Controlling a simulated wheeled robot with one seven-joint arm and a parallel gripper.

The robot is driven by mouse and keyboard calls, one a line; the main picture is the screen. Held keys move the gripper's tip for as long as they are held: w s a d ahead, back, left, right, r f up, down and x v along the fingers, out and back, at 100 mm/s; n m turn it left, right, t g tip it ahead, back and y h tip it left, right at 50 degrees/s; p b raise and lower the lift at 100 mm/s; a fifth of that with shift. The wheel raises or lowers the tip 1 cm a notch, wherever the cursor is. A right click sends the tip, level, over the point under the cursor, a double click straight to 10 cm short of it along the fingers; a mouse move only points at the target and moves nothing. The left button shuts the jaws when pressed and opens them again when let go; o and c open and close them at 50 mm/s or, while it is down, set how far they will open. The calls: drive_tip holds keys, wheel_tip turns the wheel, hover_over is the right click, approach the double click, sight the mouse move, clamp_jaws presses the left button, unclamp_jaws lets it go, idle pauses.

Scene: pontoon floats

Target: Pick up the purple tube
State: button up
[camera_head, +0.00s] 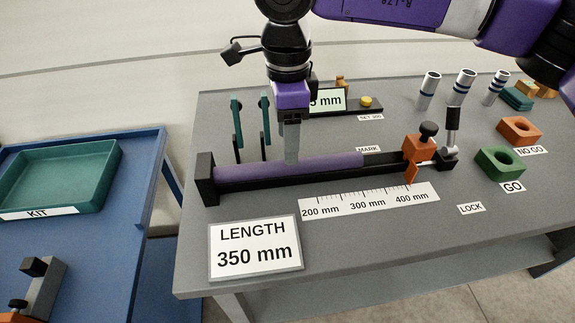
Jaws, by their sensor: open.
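The purple tube (250,171) lies level along the black measuring bench, its left end close to the black end block (206,176). Its right end lies left of the orange slider (415,150). My gripper (291,158) points down over the middle of the tube, its fingertips at the tube's top or far side. It is open, though from this side the gap between the fingers does not show. I cannot tell if the fingers touch the tube.
The grey table (330,255) holds a LENGTH 350 mm sign (255,248) and a scale strip (368,200) in front. Teal upright clamps (265,120) stand behind the tube. Orange (519,130) and green (500,162) gauge blocks and several silver tubes (461,87) stand right. A teal kit tray (60,172) lies left.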

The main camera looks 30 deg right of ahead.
sight(290, 168)
wheel_tip(290, 168, down, 6)
drive_tip(key=shift+s+d+r, duration=0.15)
clamp_jaws()
idle(0.3)
